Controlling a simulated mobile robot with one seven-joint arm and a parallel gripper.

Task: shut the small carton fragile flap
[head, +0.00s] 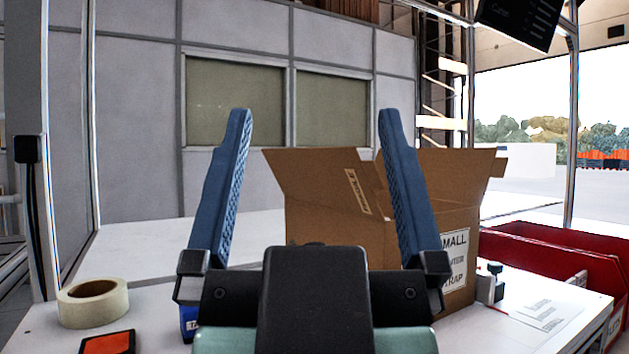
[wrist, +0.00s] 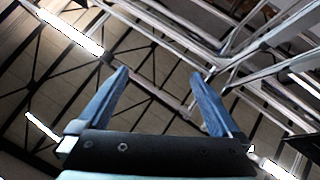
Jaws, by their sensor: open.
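The small carton (head: 310,222) is a brown cardboard box on the white table in the head view, partly hidden behind my gripper. A white label with the word SMALL (head: 455,262) is on its front right. A flap with a narrow printed sticker (head: 357,191) stands up at the top; the sticker's words are too small to read. Other flaps (head: 488,165) spread outward at the right. My gripper (head: 309,125) is in front of the carton, its blue fingers pointing up, open and empty. In the wrist view my gripper (wrist: 160,75) shows only the ceiling beyond its fingers.
A roll of tape (head: 93,303) and a black and orange pad (head: 107,343) lie at the left of the table. A red bin (head: 560,262) stands at the right, with a paper sheet (head: 547,312) near it. A blue item shows partly beneath my gripper's left side.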

